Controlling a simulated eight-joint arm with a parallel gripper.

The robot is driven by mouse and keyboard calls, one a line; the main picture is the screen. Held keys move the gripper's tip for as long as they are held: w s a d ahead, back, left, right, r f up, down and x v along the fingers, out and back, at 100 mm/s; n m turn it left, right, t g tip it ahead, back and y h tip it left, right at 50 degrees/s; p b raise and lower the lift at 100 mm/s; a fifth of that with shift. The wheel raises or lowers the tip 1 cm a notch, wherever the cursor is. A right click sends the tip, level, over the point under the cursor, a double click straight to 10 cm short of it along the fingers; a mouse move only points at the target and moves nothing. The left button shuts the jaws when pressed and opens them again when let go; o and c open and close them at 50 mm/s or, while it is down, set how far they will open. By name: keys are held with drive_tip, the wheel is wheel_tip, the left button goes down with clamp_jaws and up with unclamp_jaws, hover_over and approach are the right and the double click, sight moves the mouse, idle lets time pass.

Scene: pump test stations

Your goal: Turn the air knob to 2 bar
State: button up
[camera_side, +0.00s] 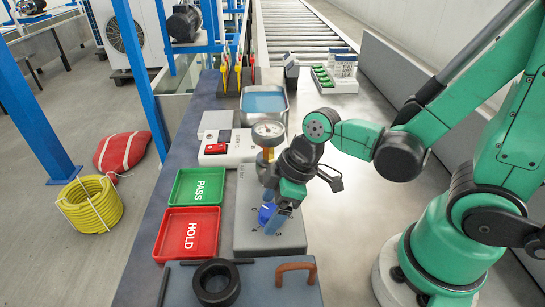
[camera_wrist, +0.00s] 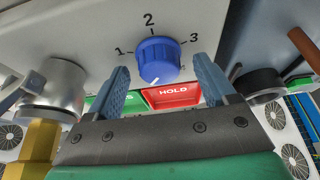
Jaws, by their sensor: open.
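The blue air knob (camera_side: 266,214) sits on the grey sloped panel (camera_side: 245,190) of the test station. In the wrist view the knob (camera_wrist: 158,58) has a scale with 1 at its left, 2 above and 3 at its right. A white mark shows on its lower edge, away from the 2. My gripper (camera_side: 276,222) is at the knob, with its blue fingers partly covering it in the side view. In the wrist view my gripper (camera_wrist: 162,68) is open, one finger on each side of the knob with gaps visible. Contact is not visible.
A round gauge (camera_side: 268,130) on a brass fitting stands behind the panel, close to my wrist. A green PASS tray (camera_side: 180,189) and a red HOLD tray (camera_side: 170,240) lie to the left. A black ring (camera_side: 204,287) and a brown handle (camera_side: 297,267) are in front.

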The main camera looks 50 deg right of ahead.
drive_tip(key=shift+c, duration=0.2)
clamp_jaws()
